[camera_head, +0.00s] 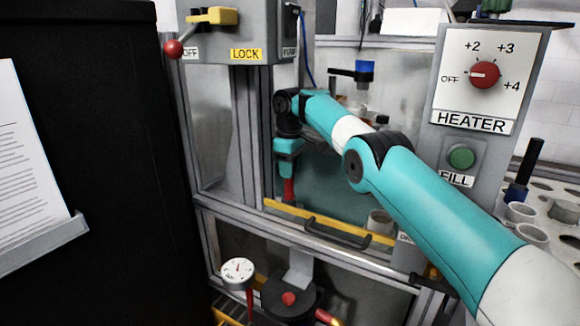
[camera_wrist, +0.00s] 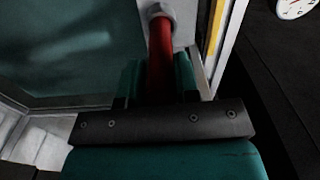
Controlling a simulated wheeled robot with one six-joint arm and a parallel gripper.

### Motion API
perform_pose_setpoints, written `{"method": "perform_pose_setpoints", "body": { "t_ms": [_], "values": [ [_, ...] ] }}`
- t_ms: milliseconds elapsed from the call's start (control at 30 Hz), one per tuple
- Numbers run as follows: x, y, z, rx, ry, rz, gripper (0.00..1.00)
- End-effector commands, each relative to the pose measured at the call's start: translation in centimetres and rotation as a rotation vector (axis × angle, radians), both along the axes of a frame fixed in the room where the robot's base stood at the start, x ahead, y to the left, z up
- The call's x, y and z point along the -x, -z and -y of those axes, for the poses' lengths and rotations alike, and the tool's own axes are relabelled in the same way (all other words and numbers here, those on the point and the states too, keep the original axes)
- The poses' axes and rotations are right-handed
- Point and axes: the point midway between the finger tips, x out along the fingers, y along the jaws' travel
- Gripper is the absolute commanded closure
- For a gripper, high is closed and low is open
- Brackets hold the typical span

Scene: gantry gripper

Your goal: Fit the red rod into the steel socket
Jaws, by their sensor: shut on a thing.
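My gripper (camera_head: 288,158) points down inside the framed cabinet, just behind the yellow bar. In the wrist view my gripper (camera_wrist: 157,80) has its teal fingers shut on the red rod, one on each side. The red rod (camera_head: 289,188) hangs upright below the fingers in the head view. In the wrist view the rod (camera_wrist: 160,50) runs away from the fingers to a grey steel ring, seemingly the socket (camera_wrist: 154,10). The rod's far end overlaps the ring; I cannot tell how deep it sits. The socket is not clearly visible in the head view.
A yellow bar (camera_head: 330,222) and a dark handle (camera_head: 338,236) cross the cabinet front, close to the rod. A grey cup (camera_head: 380,221) stands right of it. A dial gauge (camera_head: 237,271) is below. A heater panel (camera_head: 483,110) stands at right.

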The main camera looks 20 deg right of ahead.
Motion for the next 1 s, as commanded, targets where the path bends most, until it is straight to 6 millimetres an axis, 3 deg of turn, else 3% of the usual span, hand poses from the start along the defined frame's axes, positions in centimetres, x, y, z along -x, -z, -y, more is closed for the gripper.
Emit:
{"method": "perform_pose_setpoints", "body": {
  "t_ms": [33,367,1000],
  "values": [
    [0.0,1.8,-0.2,0.0,-0.002,0.001,1.0],
    [0.0,1.8,-0.3,0.0,-0.002,0.001,1.0],
    [0.0,-0.4,0.0,-0.001,0.001,0.001,1.0]
  ]
}}
